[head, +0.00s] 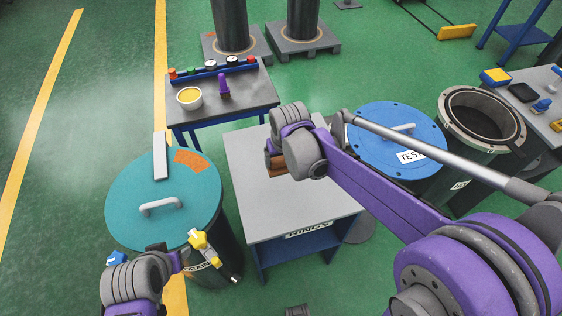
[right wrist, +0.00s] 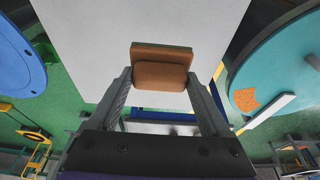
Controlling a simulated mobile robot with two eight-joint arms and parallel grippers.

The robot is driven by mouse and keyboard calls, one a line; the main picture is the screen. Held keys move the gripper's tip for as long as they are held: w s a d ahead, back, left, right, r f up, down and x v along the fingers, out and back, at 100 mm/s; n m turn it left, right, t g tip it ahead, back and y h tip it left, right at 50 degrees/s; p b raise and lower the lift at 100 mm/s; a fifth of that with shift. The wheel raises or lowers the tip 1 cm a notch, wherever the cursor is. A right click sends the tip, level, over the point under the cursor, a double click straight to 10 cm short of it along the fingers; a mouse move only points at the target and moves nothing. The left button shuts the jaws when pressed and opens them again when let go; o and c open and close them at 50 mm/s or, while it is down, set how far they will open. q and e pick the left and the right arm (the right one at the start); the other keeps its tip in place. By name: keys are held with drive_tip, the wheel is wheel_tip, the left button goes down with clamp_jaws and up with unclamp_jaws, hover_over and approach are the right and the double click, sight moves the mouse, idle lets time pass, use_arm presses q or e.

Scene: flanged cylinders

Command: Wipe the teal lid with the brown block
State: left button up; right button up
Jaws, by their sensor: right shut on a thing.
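The teal lid (head: 135,185) closes a dark drum at the left in the head view. It has a grey handle (head: 160,206), an orange patch (head: 192,161) and a pale flat bar (head: 160,157) at its far edge. The lid also shows at the right in the right wrist view (right wrist: 275,65). My right gripper (right wrist: 160,78) is shut on the brown block (right wrist: 162,73), over the grey table and apart from the lid. In the head view the block (head: 274,160) is partly hidden by the wrist. My left gripper (head: 168,258) is near the lid's front edge; its jaw opening is unclear.
The grey table (head: 255,205) stands between the teal lid and a blue lid (head: 385,135). An open drum (head: 482,115) is farther right. A yellow fitting (head: 205,246) is beside the teal-lidded drum.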

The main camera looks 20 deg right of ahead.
drive_tip(key=o, duration=0.9)
drive_tip(key=c, duration=0.6)
drive_tip(key=w+d+f, duration=0.1)
drive_tip(key=d+f, duration=0.3)
drive_tip(key=f, duration=0.1)
drive_tip(key=shift+w+d, duration=0.3)
drive_tip(key=shift+w, duration=0.1)
drive_tip(key=shift+s+d+f, duration=0.1)
drive_tip(key=shift+f, duration=0.05)
